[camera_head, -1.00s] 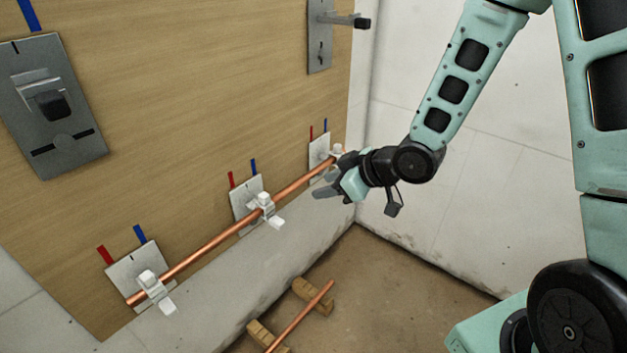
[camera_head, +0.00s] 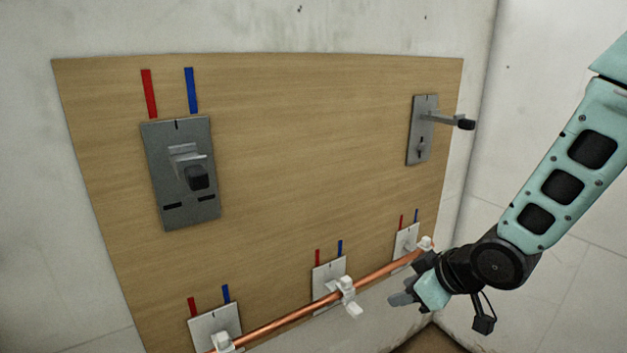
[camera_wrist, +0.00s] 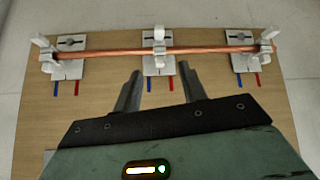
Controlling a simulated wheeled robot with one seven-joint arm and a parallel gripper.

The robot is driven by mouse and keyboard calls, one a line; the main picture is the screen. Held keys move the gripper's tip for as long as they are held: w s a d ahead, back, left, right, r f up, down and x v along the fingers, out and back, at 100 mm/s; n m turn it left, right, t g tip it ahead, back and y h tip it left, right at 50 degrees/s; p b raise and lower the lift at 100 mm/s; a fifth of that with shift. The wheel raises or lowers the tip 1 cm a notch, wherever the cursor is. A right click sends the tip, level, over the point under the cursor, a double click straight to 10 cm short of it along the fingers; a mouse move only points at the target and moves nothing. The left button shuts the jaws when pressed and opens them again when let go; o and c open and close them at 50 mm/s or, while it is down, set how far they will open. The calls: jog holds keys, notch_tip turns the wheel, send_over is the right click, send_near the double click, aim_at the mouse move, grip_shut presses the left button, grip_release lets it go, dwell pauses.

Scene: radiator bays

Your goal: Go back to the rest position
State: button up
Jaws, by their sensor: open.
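My gripper (camera_head: 402,298) is in front of the lower right part of the wooden board (camera_head: 300,170), near the right end of a copper pipe (camera_head: 290,320). In the wrist view my gripper (camera_wrist: 156,84) has its two fingers apart with nothing between them. The pipe (camera_wrist: 195,49) lies across three white clips there, and the fingertips are apart from it. In the head view the clips are the left clip (camera_head: 222,342), the middle clip (camera_head: 347,288) and the right clip (camera_head: 425,243). The left end of the pipe is cut off by the lower picture edge.
A grey bracket plate (camera_head: 180,210) is on the board's upper left. Another bracket plate (camera_head: 420,140), with an arm sticking out, is at the upper right. Red and blue stripes mark the board. A white side wall (camera_head: 540,80) stands to the right.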

jog(key=s+a+r+g+h, duration=0.1)
jog(key=s+a+r+g, duration=0.1)
jog(key=s, duration=0.6)
jog(key=s+a+r+g+h, duration=0.2)
jog(key=s+r, duration=0.1)
jog(key=s, duration=0.5)
jog(key=s+a+r+g+h, duration=0.1)
jog(key=s+a+r+g, duration=0.1)
jog(key=s, duration=0.5)
notch_tip(320, 180, up, 21)
jog(key=m+p, duration=0.1)
jog(key=p, duration=2)
jog(key=shift+s+r+g, duration=0.2)
jog(key=shift+g, duration=0.1)
jog(key=shift+d, duration=0.1)
